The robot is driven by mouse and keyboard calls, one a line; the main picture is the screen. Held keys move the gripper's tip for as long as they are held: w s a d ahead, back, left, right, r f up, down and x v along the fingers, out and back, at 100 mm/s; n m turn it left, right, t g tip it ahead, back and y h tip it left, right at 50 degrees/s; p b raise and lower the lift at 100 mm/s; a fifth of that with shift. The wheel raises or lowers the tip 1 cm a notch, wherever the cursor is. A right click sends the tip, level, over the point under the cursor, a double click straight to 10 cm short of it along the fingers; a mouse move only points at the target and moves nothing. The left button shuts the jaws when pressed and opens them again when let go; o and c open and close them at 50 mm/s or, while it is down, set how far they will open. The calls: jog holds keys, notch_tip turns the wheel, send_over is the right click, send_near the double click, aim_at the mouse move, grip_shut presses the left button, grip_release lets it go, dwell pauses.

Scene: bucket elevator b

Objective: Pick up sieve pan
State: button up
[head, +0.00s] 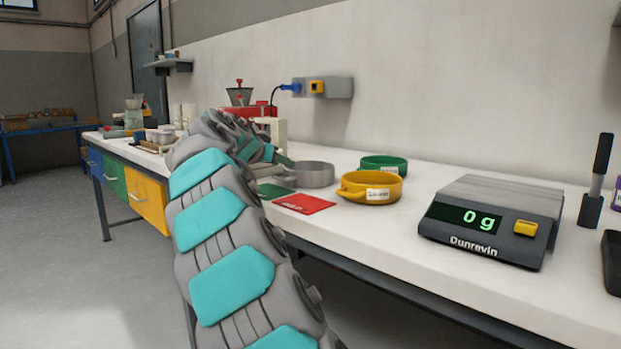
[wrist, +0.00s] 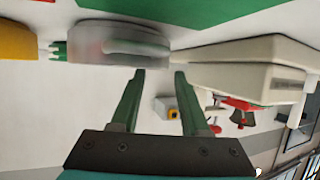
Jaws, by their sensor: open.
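The sieve pan, a round grey metal pan (head: 312,175), rests on the white bench behind the green and red cards. In the wrist view, which looks upside down, the grey pan (wrist: 112,38) lies at the upper left. My gripper (head: 284,160) is at the pan's left side in the head view, partly hidden behind my arm. In the wrist view my gripper (wrist: 159,73) has its two green fingers apart with nothing between them. The fingertips point toward the pan's right end; I cannot tell if they touch it.
A yellow pan (head: 370,187) and a green pan (head: 384,164) stand right of the grey one. A red card (head: 304,204) lies in front. A scale (head: 492,220) reading 0 g is farther right. A pale box-shaped device (wrist: 245,75) stands close beside my fingers.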

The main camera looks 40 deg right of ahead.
jog(key=shift+w+p+x, duration=0.2)
jog(key=shift+p+x, duration=0.1)
jog(key=shift+x, duration=1.05)
jog(key=shift+w+p+x, duration=0.15)
jog(key=shift+p+x, duration=0.1)
jog(key=shift+x, duration=1.15)
jog(key=shift+a, duration=0.2)
jog(key=shift+c, duration=0.2)
grip_shut()
